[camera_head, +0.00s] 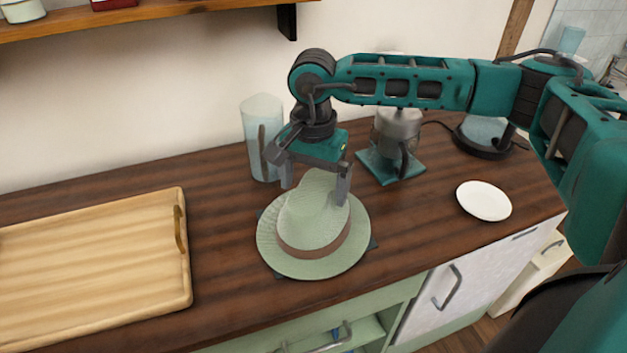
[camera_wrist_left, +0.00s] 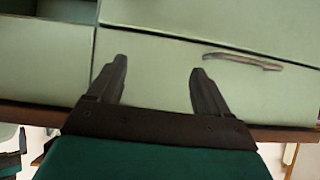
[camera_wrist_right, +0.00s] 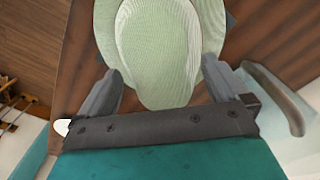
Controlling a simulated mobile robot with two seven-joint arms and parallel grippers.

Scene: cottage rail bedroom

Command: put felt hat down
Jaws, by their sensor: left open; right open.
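The pale green felt hat (camera_head: 312,222) with a brown band rests crown up on the wooden counter, on top of a dark flat piece (camera_head: 373,243) that shows only at its corners. My right gripper (camera_head: 315,188) is open, with its fingers pointing down on either side of the hat's crown. In the right wrist view the crown of the felt hat (camera_wrist_right: 155,50) lies between the two spread fingers of my right gripper (camera_wrist_right: 165,88); I cannot tell if they touch it. My left gripper (camera_wrist_left: 158,75) is open and empty in front of pale green cabinet fronts.
A wooden tray (camera_head: 90,265) lies left of the hat. A clear jug (camera_head: 262,125) stands behind it. A grey appliance on a teal base (camera_head: 392,166) and a white plate (camera_head: 484,200) are to the right. A shelf (camera_head: 130,16) is above. Bare counter lies between tray and hat.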

